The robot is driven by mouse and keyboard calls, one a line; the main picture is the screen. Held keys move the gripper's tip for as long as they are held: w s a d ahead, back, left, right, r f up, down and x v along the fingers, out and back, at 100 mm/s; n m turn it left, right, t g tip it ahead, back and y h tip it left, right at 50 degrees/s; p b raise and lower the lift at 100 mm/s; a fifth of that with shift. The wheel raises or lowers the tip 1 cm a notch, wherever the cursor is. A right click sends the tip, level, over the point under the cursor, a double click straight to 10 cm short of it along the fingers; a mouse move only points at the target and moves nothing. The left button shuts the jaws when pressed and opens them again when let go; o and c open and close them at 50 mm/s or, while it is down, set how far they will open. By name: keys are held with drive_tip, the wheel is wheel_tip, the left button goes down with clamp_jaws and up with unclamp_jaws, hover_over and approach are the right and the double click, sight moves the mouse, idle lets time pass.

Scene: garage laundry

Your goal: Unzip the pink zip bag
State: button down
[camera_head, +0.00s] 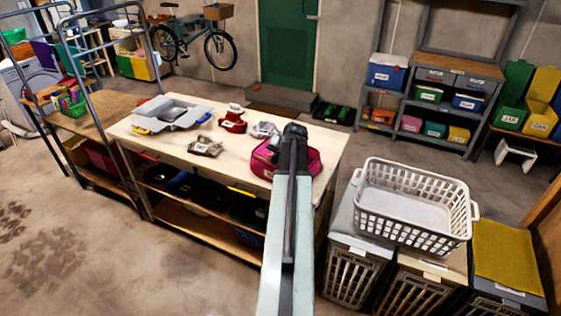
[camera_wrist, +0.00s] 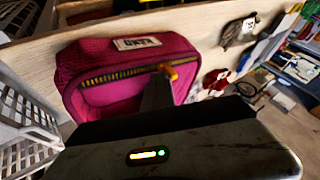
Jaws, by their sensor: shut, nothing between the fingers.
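The pink zip bag (camera_head: 314,162) lies on the light wooden worktop, near its right end. In the wrist view the bag (camera_wrist: 110,60) fills the upper left, with a white label on its top. A zip with yellowish teeth (camera_wrist: 115,77) runs across it to an orange-yellow pull tab (camera_wrist: 169,71) on the right. My gripper (camera_head: 294,132) is over the bag and hides its middle in the head view. In the wrist view my gripper (camera_wrist: 157,82) is shut and empty, its dark tip just below the pull tab. Whether they touch is unclear.
On the worktop (camera_head: 225,165) are a grey tray (camera_head: 172,112), a red item (camera_head: 233,120), a grey-brown item (camera_head: 206,146) and a pale item (camera_head: 265,129). A white laundry basket (camera_head: 410,215) stands on bins to the right. The worktop's front left is clear.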

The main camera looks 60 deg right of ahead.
drive_tip(key=shift+s+d, duration=0.3)
drive_tip(key=shift+s, duration=0.25)
idle(0.7)
drive_tip(key=shift+s, duration=1.2)
drive_tip(key=shift+s+a+r+p, duration=0.25)
drive_tip(key=shift+s+r+p, duration=0.8)
drive_tip(key=shift+s, duration=0.1)
drive_tip(key=p+v, duration=0.6)
drive_tip(key=v, duration=0.1)
drive_tip(key=shift+s+a+r, duration=0.15)
drive_tip(key=shift+s, duration=0.2)
